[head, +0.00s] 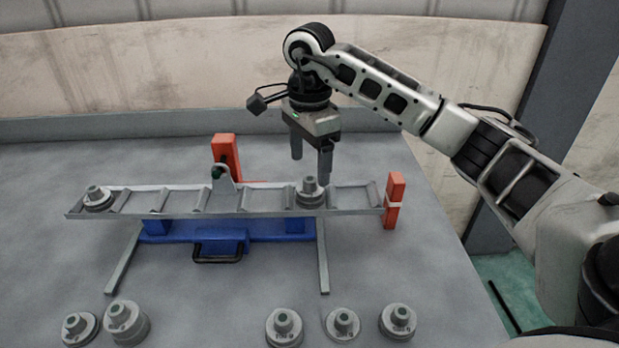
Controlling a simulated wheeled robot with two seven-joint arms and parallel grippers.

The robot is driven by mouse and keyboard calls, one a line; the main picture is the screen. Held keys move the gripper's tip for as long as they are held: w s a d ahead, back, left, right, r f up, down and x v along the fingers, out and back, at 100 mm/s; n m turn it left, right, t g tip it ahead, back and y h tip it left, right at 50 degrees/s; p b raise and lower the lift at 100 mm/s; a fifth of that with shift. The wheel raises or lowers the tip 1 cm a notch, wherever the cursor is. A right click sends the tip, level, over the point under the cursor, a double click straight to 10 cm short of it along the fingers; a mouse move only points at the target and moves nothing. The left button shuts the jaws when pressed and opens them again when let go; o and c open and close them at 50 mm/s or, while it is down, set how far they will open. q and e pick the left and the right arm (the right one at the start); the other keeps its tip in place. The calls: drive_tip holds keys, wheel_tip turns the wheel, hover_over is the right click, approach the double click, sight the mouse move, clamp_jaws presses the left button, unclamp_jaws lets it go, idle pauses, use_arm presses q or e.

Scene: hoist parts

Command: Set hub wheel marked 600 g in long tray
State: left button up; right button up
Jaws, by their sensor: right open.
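The long tray (262,199) is a grey, ladder-like beam with cross dividers, lying across a central pivot (222,186) on a blue base. One hub wheel (310,193) sits in the tray right of the pivot. Another hub wheel (97,199) sits at the tray's left end. Several more stand on the table in front. Their marks are too small to read surely, so I cannot tell which one is the 600 g wheel. My right gripper (311,167) is open and empty, pointing down just above the wheel right of the pivot. My left gripper is not in view.
Loose hub wheels stand along the front: two at left (79,328) (127,322), three at right (284,327) (342,324) (398,321). Orange posts (226,150) (394,203) rise behind the tray and at its right end. The blue base (270,231) has a black handle (218,258).

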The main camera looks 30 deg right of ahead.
sight(310, 180)
wheel_tip(310, 180, up, 7)
drive_tip(key=shift+p, duration=0.45)
drive_tip(key=shift+f, duration=0.2)
